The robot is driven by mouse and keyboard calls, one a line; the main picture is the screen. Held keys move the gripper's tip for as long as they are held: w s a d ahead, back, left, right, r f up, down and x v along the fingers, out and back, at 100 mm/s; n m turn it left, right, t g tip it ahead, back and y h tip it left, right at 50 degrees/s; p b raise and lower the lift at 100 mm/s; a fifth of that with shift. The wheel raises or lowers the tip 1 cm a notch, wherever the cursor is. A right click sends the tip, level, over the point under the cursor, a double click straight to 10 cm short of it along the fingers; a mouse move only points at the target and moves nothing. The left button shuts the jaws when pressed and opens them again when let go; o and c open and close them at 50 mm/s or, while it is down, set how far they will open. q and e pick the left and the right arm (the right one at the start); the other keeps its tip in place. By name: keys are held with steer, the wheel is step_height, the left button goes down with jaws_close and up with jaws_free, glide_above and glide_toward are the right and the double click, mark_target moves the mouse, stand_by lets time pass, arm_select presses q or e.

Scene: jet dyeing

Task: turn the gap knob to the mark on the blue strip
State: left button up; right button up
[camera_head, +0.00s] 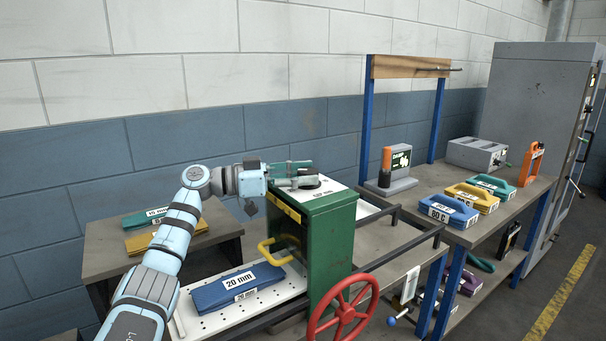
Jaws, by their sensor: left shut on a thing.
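My left gripper (298,177) reaches in from the left over the top of the green machine box (332,240). It is shut on the gap knob (309,182), a small dark and grey piece on the box's white top plate (330,189). The fingers cover most of the knob, and I cannot make out its pointer or marks. The blue strip (222,292), labelled 20 mm, lies on the white perforated bed (275,303) left of the box. My right gripper is not in view.
A yellow handle (268,252) sticks out of the box's left side. A red handwheel (341,312) stands in front. Teal and yellow strips (150,240) lie on the left shelf. The right bench holds coloured labelled blocks (449,211) and a grey device (395,185).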

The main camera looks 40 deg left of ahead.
arm_select(q)
steer(key=shift+r, duration=0.1)
steer(key=o, duration=1.2)
steer(key=shift+s+a, duration=0.1)
steer(key=v, duration=1.2)
